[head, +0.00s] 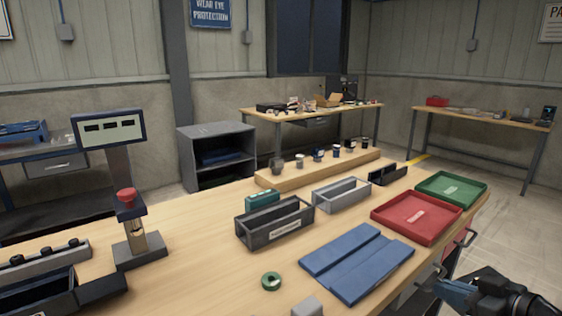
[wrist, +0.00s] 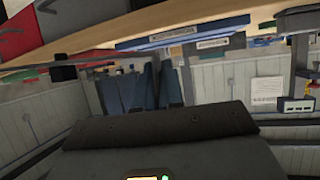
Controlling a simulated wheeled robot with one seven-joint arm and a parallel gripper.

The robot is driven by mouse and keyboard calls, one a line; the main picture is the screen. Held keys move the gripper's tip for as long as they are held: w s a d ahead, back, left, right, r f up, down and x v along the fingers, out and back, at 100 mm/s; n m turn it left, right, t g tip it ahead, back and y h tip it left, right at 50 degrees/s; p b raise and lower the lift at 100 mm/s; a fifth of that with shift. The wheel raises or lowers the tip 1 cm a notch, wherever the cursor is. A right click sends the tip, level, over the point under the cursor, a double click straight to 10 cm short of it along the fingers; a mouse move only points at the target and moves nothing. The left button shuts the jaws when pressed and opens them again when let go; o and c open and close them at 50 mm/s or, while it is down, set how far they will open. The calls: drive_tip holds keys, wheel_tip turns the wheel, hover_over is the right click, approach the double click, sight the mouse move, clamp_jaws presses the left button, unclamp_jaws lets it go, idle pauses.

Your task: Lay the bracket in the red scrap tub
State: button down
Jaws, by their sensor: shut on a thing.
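The red scrap tub (head: 398,210) is a shallow square tray with a pale label, at the right of the bench in the head view. My gripper (head: 446,292) is low at the right edge of the head view, in front of the bench and apart from the tub.
A green tray (head: 452,188) sits just behind the red tub. A blue folded mat (head: 350,262), a dark bin (head: 274,228) and a grey bin (head: 341,195) lie to the left. A green ring (head: 271,281) lies near the front. Bench handles stick out near my arm.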

drive_tip(key=s+a+f+m+h, duration=0.2)
drive_tip(key=s+a+f, duration=0.2)
drive_tip(key=f, duration=0.7)
drive_tip(key=s+a+f+m+t+h, duration=0.1)
drive_tip(key=s+a+f+m+h, duration=0.1)
drive_tip(key=a+f, duration=0.4)
wheel_tip(320, 180, down, 5)
drive_tip(key=shift+s+a+f+h, duration=0.1)
drive_tip(key=shift+s+a+h, duration=0.25)
drive_tip(key=shift+s, duration=0.55)
drive_tip(key=shift+d, duration=0.1)
